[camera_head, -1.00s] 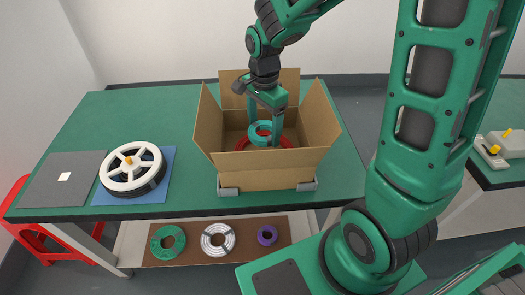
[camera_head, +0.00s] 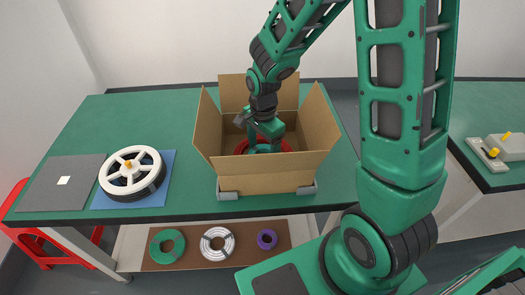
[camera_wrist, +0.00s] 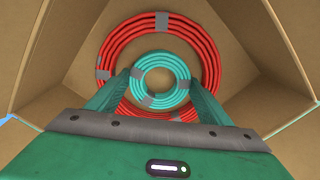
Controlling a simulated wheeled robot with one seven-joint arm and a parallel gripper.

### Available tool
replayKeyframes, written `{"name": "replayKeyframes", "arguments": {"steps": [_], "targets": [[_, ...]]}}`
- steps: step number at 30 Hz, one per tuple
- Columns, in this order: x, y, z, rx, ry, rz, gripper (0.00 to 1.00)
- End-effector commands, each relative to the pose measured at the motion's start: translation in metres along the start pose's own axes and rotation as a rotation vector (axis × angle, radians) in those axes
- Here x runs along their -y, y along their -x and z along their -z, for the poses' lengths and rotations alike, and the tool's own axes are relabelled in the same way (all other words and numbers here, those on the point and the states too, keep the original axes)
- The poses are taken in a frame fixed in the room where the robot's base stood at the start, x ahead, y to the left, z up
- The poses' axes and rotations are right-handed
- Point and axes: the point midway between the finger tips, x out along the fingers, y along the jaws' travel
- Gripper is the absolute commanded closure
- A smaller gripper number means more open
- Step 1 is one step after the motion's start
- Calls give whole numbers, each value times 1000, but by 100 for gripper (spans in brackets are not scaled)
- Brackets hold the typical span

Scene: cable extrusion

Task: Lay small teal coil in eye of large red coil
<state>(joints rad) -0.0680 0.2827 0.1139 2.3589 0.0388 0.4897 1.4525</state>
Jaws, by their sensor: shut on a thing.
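The large red coil (camera_wrist: 111,50), tied with grey bands, lies flat on the floor of the open cardboard box (camera_head: 255,178); part of it shows in the head view (camera_head: 241,148). My gripper (camera_wrist: 160,82) is down inside the box, its fingers shut on the small teal coil (camera_wrist: 160,102) from two opposite sides. In the wrist view the teal coil appears flat over the eye of the red coil, towards its near side. Whether it touches the floor or hangs just above is unclear. In the head view my gripper (camera_head: 264,146) hides much of both coils.
The box's flaps stand up around my arm. A white-and-black reel (camera_head: 131,172) sits on a blue mat (camera_head: 160,196) to the left. A lower shelf holds green (camera_head: 158,246), white (camera_head: 207,246) and purple (camera_head: 267,239) coils. The table's back left is clear.

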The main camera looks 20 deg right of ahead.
Motion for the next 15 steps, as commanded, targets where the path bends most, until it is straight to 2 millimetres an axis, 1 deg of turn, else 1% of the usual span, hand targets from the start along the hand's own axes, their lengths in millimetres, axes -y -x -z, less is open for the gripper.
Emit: {"name": "replayKeyframes", "arguments": {"steps": [2, 3, 11, 15], "targets": [[0, -2, 0, 0, 0, -1, 50], [0, -2, 0, 0, 0, 0, 19], [0, -1, 0, 0, 0, 0, 19], [0, 4, 0, 0, -1, 2, 19]]}}
